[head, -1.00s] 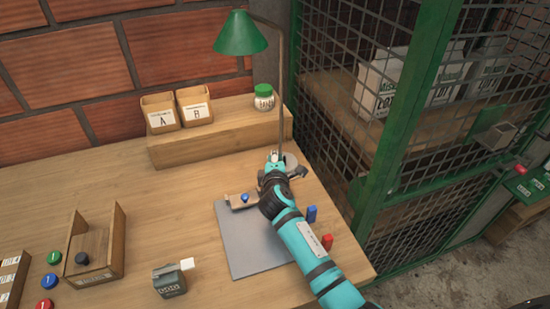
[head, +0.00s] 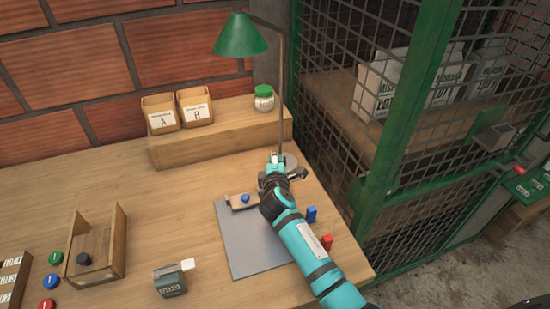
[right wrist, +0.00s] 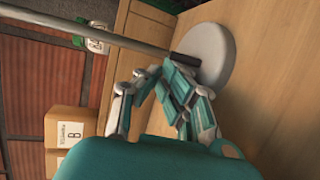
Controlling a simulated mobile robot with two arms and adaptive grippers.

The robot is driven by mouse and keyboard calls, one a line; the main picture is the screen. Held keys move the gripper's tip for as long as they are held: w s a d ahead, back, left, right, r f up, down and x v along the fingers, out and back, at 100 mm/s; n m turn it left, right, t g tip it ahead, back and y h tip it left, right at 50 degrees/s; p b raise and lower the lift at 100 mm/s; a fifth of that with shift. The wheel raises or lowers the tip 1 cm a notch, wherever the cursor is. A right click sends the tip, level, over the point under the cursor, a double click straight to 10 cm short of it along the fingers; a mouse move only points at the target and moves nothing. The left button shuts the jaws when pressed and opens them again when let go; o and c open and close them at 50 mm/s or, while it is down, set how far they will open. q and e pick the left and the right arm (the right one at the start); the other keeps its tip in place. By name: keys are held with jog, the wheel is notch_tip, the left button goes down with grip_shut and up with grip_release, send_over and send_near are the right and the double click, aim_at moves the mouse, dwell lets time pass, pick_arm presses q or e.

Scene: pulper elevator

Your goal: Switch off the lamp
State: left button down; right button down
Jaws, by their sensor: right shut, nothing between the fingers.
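The lamp has a green cone shade (head: 241,36) and a thin upright pole (head: 283,95). Its round grey base (head: 292,162) stands on the table in front of the wooden shelf. My right gripper (head: 275,158) is at the base, just left of it in the head view, and partly covers it. In the right wrist view my right gripper (right wrist: 178,88) is shut and empty, its fingertips close beside the lamp base (right wrist: 212,56) and a dark part (right wrist: 186,60) at the pole's foot. I cannot tell whether they touch. No glow shows under the shade. My left gripper is not in view.
A grey mat (head: 255,247) lies under my right arm, with blue (head: 311,213) and red (head: 327,242) blocks to its right. Boxes A (head: 161,112) and B (head: 195,106) and a green-lidded jar (head: 264,97) stand on the shelf. A green mesh cage (head: 385,140) borders the right side.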

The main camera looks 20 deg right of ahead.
jog(key=shift+s+p, duration=0.7)
jog(key=shift+p, duration=0.05)
dwell(0.8)
jog(key=v, duration=1.2)
dwell(0.3)
